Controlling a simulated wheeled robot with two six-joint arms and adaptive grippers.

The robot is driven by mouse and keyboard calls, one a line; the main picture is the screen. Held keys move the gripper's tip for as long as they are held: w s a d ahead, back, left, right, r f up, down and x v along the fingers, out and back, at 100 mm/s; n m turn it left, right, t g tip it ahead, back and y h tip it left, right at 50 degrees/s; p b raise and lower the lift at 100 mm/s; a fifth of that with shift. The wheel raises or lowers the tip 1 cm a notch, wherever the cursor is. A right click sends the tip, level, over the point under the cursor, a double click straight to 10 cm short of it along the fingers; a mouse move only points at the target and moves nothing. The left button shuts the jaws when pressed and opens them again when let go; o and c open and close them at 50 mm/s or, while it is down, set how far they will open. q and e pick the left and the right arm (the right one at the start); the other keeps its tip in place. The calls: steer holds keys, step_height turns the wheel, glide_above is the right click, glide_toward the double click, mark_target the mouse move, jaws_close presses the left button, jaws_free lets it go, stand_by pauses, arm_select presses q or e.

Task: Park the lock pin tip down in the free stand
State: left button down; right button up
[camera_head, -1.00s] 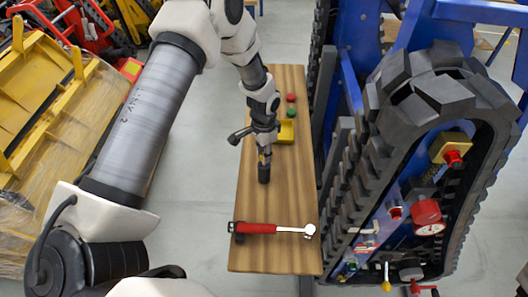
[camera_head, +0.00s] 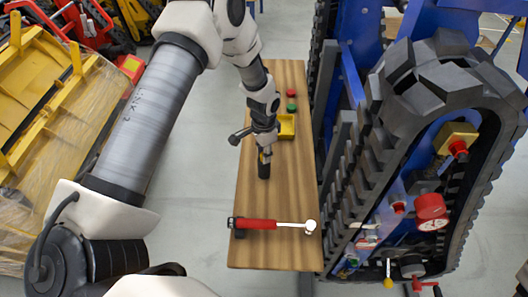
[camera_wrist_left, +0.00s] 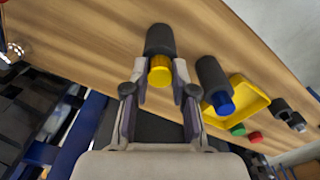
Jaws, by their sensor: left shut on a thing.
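My left gripper (camera_head: 264,150) reaches down over the wooden table, its fingers closed around a yellow knob (camera_wrist_left: 160,72), which I take to be the head of the lock pin. The knob sits at the top of an upright dark cylinder (camera_head: 264,169), seemingly a stand on the table; it also shows in the left wrist view (camera_wrist_left: 160,40). The pin's shaft and tip are hidden. Beside it in the left wrist view is another dark cylinder (camera_wrist_left: 211,75) with a blue head (camera_wrist_left: 223,105). My right gripper is not in view.
A yellow tray (camera_head: 287,127) and red (camera_head: 291,93) and green (camera_head: 291,108) buttons lie behind the gripper. A tracked carrier (camera_head: 440,75) stands close along the right side. Table (camera_head: 285,195) between cylinder and wrench is clear.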

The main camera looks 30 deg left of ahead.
arm_select(q)
steer(key=c, duration=0.9)
jaws_free()
steer(key=shift+f, duration=0.1)
steer(key=shift+o, duration=0.2)
step_height(320, 180, up, 12)
